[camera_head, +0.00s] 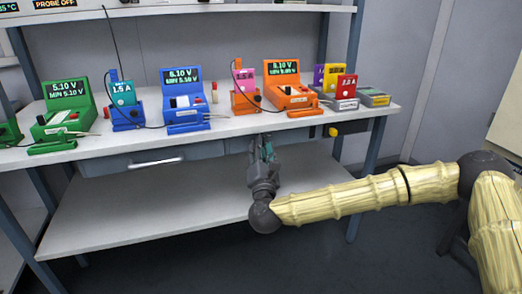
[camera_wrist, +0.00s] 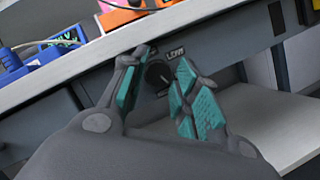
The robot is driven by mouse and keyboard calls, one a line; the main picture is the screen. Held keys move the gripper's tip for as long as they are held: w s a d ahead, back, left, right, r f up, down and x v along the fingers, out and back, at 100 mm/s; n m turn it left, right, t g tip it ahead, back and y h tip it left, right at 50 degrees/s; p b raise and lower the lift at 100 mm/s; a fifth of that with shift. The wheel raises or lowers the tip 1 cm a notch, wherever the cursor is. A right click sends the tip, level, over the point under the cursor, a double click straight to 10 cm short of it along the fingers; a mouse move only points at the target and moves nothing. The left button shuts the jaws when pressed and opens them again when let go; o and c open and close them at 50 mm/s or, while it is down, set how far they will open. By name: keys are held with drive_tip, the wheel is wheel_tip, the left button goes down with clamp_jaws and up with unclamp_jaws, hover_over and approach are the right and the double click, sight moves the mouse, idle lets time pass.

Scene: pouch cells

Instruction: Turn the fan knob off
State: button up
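The dark round fan knob (camera_wrist: 157,76) sits on the grey panel under the bench top, seen in the wrist view between my fingers. Part of a label reading "LOW" (camera_wrist: 175,54) shows beside it at upper right. I cannot tell which setting its pointer marks. My gripper (camera_wrist: 161,70) is open, with one teal-padded finger on each side of the knob in the picture. Whether the fingers touch it is not clear. In the head view my gripper (camera_head: 263,146) is just below the bench's front edge and hides the knob there.
The bench top (camera_head: 225,128) holds green, blue and orange testers along its front, with several coloured pouch cells. A drawer (camera_head: 150,160) is left of my gripper. A yellow knob (camera_head: 333,131) is at right under the edge. The lower shelf (camera_head: 150,210) is bare.

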drive_tip(key=c, duration=0.4)
drive_tip(key=shift+o, duration=0.2)
